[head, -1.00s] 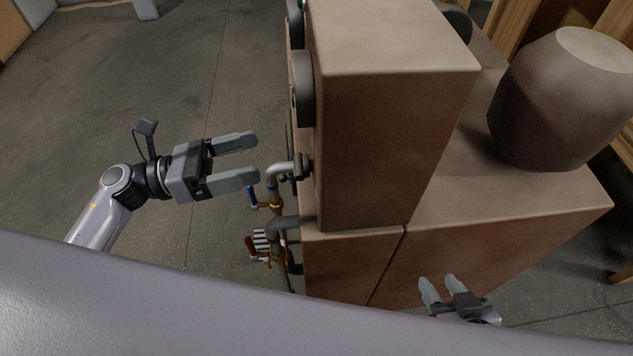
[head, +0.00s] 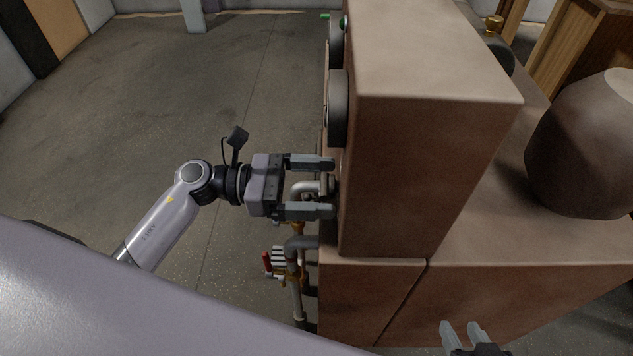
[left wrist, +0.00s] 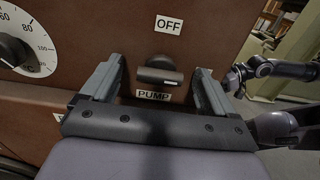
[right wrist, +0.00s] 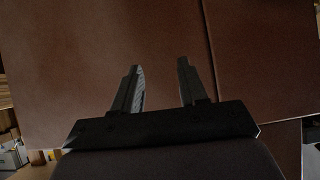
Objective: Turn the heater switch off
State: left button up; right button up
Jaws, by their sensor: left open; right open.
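In the left wrist view a dark switch with a pale handle (left wrist: 159,75) sits on the brown panel (left wrist: 95,38). An OFF label (left wrist: 168,25) is above it and a PUMP label (left wrist: 153,96) below it. No label reading heater shows. My left gripper (head: 334,187) is open at the machine's left face in the head view. In the left wrist view its fingers stand on either side of the pump switch; I cannot tell whether they touch it. My right gripper (head: 461,327) is open and empty, low by the machine's near side.
A dial gauge (left wrist: 18,47) is left of the pump switch. Below my left gripper are pipes (head: 298,298) and a red-handled valve (head: 267,262). The brown machine (head: 430,130) fills the middle, with a rounded brown vessel (head: 585,150) to its right. The floor at left is clear.

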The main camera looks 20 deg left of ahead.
pick_arm(q)
jog(key=shift+c, duration=0.3)
jog(key=c, duration=0.9)
pick_arm(e)
jog(key=shift+r, duration=0.1)
pick_arm(q)
jog(key=shift+n, duration=0.4)
pick_arm(e)
jog(key=shift+r, duration=0.15)
pick_arm(q)
jog(key=n+p, duration=0.9)
jog(key=n, duration=0.8)
jog(key=shift+w+r, duration=0.1)
pick_arm(e)
notch_tip(320, 180, up, 6)
jog(key=d, duration=0.1)
jog(key=shift+s+d+g, duration=0.3)
jog(key=shift+s, duration=0.1)
